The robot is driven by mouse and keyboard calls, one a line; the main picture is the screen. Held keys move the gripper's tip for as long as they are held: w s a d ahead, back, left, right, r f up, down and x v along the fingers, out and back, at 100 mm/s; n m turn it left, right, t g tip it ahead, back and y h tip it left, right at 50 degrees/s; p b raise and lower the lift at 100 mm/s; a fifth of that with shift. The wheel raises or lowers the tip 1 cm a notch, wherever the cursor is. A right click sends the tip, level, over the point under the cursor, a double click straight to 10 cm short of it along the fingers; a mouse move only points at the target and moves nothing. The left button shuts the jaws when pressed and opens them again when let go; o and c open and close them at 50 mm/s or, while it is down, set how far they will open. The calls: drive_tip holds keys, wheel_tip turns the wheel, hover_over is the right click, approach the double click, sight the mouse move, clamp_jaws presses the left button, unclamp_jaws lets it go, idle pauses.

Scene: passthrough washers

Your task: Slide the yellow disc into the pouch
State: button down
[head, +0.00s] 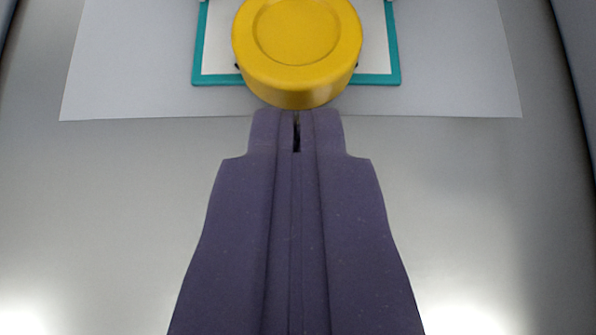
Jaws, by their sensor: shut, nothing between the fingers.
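The yellow disc (297,45) is a thick round puck with a shallow circular recess on top, at the top middle of the head view. It covers part of a white panel with a teal border (213,79); I cannot tell whether this is the pouch. My gripper (297,115) is dark purple, shut and empty. Its fingertips are at the near edge of the disc, in line with its middle. I cannot tell whether they touch it. The far part of the panel is cut off by the frame's top.
A pale grey sheet (130,75) lies under the teal-edged panel. The grey metallic surface (110,210) on both sides of my gripper is clear. Dark raised edges (577,60) run along the far left and right of the view.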

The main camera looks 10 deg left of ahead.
sight(297, 2)
drive_tip(key=shift+w, duration=0.15)
drive_tip(key=shift+w+a, duration=0.2)
drive_tip(key=shift+w, duration=0.65)
drive_tip(key=shift+w+a, duration=0.2)
drive_tip(key=shift+w, duration=0.6)
drive_tip(key=shift+w+a+r, duration=0.15)
drive_tip(key=shift+w, duration=0.4)
drive_tip(key=shift+w+a, duration=0.2)
drive_tip(key=shift+w, duration=0.65)
drive_tip(key=shift+s+f+p+v, duration=0.15)
drive_tip(key=shift+p+v, duration=0.55)
drive_tip(key=shift+v, duration=0.35)
drive_tip(key=shift+s+f+p+v, duration=0.1)
drive_tip(key=shift+p+v, duration=0.55)
drive_tip(key=shift+v, duration=0.4)
drive_tip(key=shift+s+d+r+p, duration=0.2)
drive_tip(key=shift+s+r+p, duration=0.1)
drive_tip(key=shift+s, duration=0.35)
